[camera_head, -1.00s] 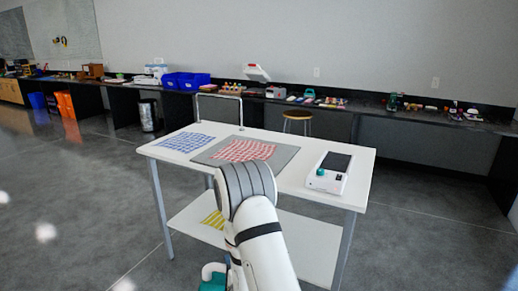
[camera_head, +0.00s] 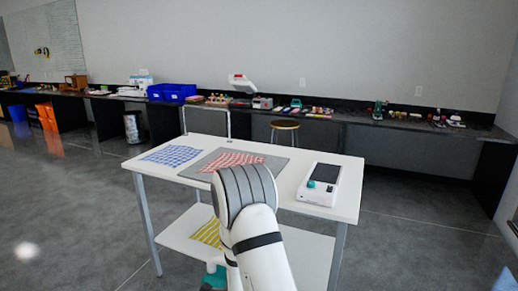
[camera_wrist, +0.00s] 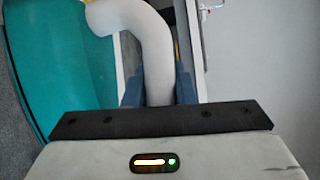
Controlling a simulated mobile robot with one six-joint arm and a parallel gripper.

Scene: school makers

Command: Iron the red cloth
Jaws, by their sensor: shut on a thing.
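The red checked cloth (camera_head: 240,160) lies on a grey mat (camera_head: 275,160) in the middle of the white table's top, partly hidden by my arm. My gripper (camera_wrist: 158,88) is shut on the white curved handle of a teal iron (camera_wrist: 55,65) in the wrist view. A bit of the iron also shows beside my arm low in the head view (camera_head: 214,278). The iron is in front of the table, apart from the cloth. Its soleplate is hidden.
A blue checked cloth (camera_head: 172,155) lies at the table's left. A white device with a dark top (camera_head: 319,184) stands at the right. A yellow cloth (camera_head: 207,232) lies on the lower shelf (camera_head: 296,254). A stool (camera_head: 285,126) and long counter (camera_head: 350,119) stand behind.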

